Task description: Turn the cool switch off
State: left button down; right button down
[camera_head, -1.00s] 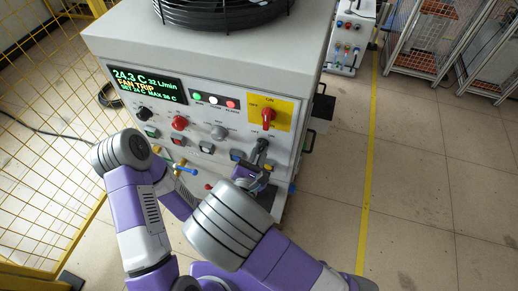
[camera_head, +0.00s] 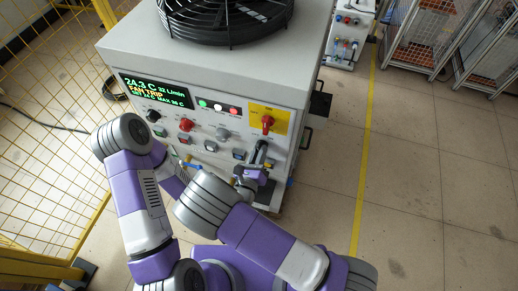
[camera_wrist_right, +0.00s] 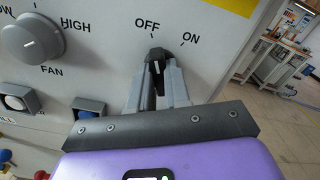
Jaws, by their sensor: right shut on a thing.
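The control panel (camera_head: 205,120) is on the front of a grey machine cabinet. In the right wrist view a small black switch knob (camera_wrist_right: 156,70) with a pale line sits below the labels OFF and ON. Its tip points up, nearer OFF. My right gripper (camera_wrist_right: 158,85) is shut on this knob, one grey finger on each side, hiding much of it. Its name label is not visible. In the head view my right gripper (camera_head: 257,160) is at the panel's lower right, below the red rotary switch (camera_head: 267,122). My left gripper is not in view.
A FAN knob (camera_wrist_right: 33,38) and square buttons (camera_wrist_right: 88,107) lie left of the held switch. A blue-handled valve (camera_head: 190,166) is below the panel. A yellow mesh fence (camera_head: 45,190) stands at left. The floor (camera_head: 430,190) at right is clear.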

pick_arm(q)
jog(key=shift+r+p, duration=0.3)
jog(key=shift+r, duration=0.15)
pick_arm(e)
jog(key=shift+n, duration=0.5)
jog(key=c, duration=1.1)
grip_release()
